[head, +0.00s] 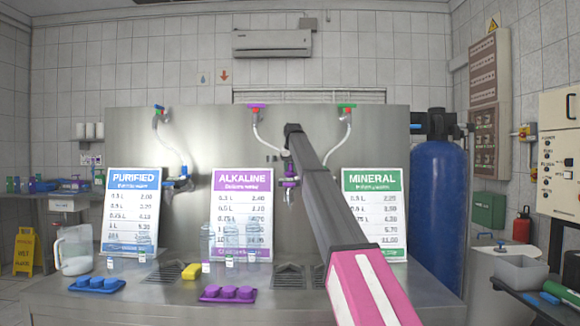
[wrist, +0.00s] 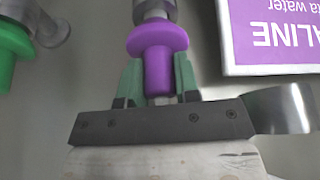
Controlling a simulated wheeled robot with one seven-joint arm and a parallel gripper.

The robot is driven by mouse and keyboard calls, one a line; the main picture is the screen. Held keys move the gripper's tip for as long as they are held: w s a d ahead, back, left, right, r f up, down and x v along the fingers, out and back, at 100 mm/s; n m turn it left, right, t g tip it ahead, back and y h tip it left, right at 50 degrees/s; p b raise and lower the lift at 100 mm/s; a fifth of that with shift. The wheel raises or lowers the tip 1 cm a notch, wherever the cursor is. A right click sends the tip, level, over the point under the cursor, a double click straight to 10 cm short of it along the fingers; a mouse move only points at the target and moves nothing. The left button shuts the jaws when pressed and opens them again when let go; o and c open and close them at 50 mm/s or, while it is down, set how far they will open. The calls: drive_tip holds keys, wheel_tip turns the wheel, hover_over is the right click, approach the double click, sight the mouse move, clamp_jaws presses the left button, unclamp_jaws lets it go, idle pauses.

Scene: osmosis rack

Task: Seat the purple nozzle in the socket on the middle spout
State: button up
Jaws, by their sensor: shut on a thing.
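The purple nozzle (wrist: 158,62) is between the green-tipped fingers of my gripper (wrist: 158,82), which is shut on its narrow stem. Its wide flange faces the metal end of a spout (wrist: 154,10) at the top of the wrist view. The nozzle lines up closely with that metal end and looks to meet it. I cannot tell whether it is inside the socket or only against it. In the head view, small purple parts (head: 290,183) show at the middle spout beside the ALKALINE sign, and my arm partly hides that area.
The ALKALINE sign (head: 242,205) stands close beside the spout; its edge also shows in the wrist view (wrist: 270,35). A green nozzle part (wrist: 10,42) is at the wrist view's left. Bottles (head: 232,240), a purple tray (head: 228,294) and a yellow sponge (head: 191,271) are on the counter.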

drive_tip(key=shift+f, duration=0.25)
idle(0.4)
drive_tip(key=shift+f, duration=0.25)
drive_tip(key=o, duration=1.6)
drive_tip(key=shift+o, duration=0.2)
drive_tip(key=shift+r, duration=3.55)
